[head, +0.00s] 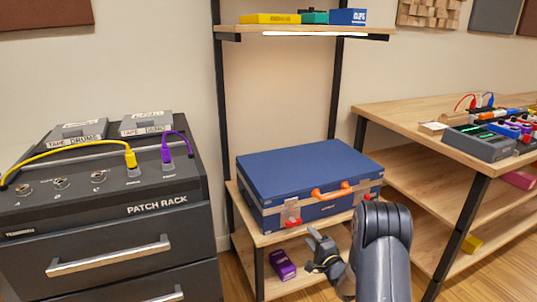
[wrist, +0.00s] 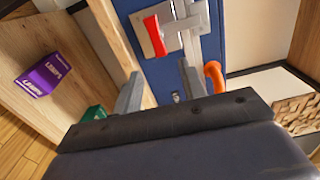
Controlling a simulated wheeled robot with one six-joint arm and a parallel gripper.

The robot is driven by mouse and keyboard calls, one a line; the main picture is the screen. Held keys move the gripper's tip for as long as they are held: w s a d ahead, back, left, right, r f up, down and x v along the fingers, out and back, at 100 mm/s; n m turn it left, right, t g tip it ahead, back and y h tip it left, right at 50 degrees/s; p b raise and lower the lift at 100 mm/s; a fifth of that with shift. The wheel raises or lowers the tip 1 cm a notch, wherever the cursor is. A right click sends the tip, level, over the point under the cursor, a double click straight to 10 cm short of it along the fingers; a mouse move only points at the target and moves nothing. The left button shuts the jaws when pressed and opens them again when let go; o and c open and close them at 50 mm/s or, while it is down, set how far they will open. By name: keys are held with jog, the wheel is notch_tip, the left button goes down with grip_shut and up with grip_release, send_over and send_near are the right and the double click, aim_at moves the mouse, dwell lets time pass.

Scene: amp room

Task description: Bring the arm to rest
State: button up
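My gripper (head: 318,243) is in front of the lower shelf unit, below the front edge of the blue case, with my arm coming in from the bottom right. In the wrist view its two fingers (wrist: 160,85) stand apart with nothing between them. The blue case (head: 300,170) lies closed on the shelf, with an orange handle (head: 331,191) on its front. The wrist view shows the case close beyond the fingers, with a red latch (wrist: 154,36) on a metal plate. I cannot tell whether a finger touches the case.
A purple box (head: 282,265) lies on the shelf below the case. A patch rack (head: 110,225) with yellow and purple cables stands at the left. A wooden table (head: 400,112) with pedals stands at the right. An upper shelf (head: 240,28) holds small boxes.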

aim_at(300, 223)
jog(key=b+x, duration=0.1)
jog(key=x, duration=0.7)
jog(key=shift+b, duration=0.3)
